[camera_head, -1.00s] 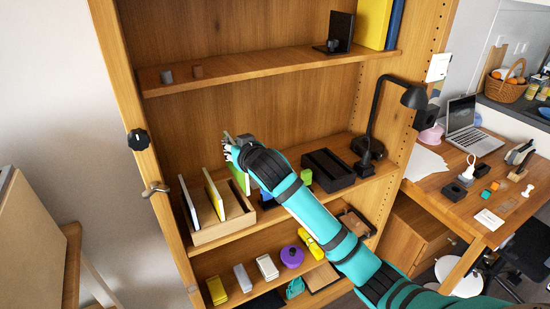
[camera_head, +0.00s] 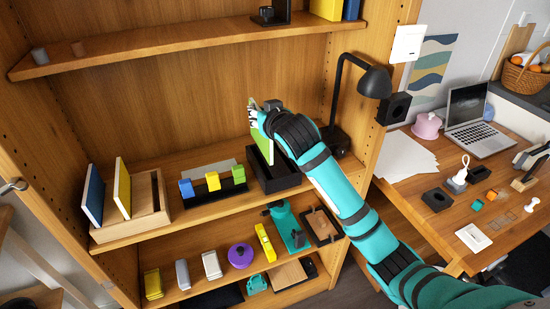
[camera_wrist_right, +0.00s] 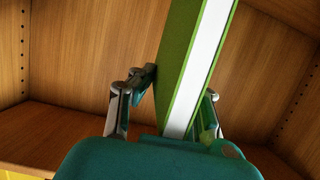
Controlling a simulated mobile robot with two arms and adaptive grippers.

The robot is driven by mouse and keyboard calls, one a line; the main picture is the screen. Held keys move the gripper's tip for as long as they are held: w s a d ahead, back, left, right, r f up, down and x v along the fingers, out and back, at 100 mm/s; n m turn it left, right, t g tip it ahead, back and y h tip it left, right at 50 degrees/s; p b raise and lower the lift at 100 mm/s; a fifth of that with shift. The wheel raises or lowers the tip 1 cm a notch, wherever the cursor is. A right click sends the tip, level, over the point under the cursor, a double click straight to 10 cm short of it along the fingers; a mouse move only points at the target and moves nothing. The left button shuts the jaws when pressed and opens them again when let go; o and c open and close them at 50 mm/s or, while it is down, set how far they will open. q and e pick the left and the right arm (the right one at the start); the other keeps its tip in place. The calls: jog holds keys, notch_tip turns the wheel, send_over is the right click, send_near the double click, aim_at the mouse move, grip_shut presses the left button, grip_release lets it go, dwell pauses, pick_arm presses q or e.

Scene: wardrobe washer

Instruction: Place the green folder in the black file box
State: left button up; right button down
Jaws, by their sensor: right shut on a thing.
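The green folder (camera_head: 262,146) is a thin upright slab with a green cover and a white page edge. My right gripper (camera_head: 262,118) is shut on it. In the right wrist view, the folder (camera_wrist_right: 196,70) stands between the two fingers, slightly tilted. The black file box (camera_head: 278,184) sits on the middle shelf. In the head view the folder's lower end overlaps the box's opening. I cannot tell whether it is above the opening or inside it. My arm hides the box's right rear part. My left gripper is not in view.
A wooden file box (camera_head: 135,226) with a blue and a yellow folder stands left on the shelf. A black lamp (camera_head: 372,82) rises on the right. The upper shelf (camera_head: 150,47) lies above.

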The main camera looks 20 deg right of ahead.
aim_at(260, 142)
jog(key=f, duration=0.5)
jog(key=shift+a, duration=0.25)
notch_tip(260, 142, down, 3)
jog(key=shift+d+f+p, duration=0.1)
jog(key=shift+f+p, duration=0.05)
jog(key=shift+p, duration=0.2)
jog(key=shift+f, duration=0.15)
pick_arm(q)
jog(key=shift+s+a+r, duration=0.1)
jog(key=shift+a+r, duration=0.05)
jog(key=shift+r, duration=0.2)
pick_arm(e)
jog(key=shift+f, duration=0.2)
jog(key=c, duration=1.4)
grip_release()
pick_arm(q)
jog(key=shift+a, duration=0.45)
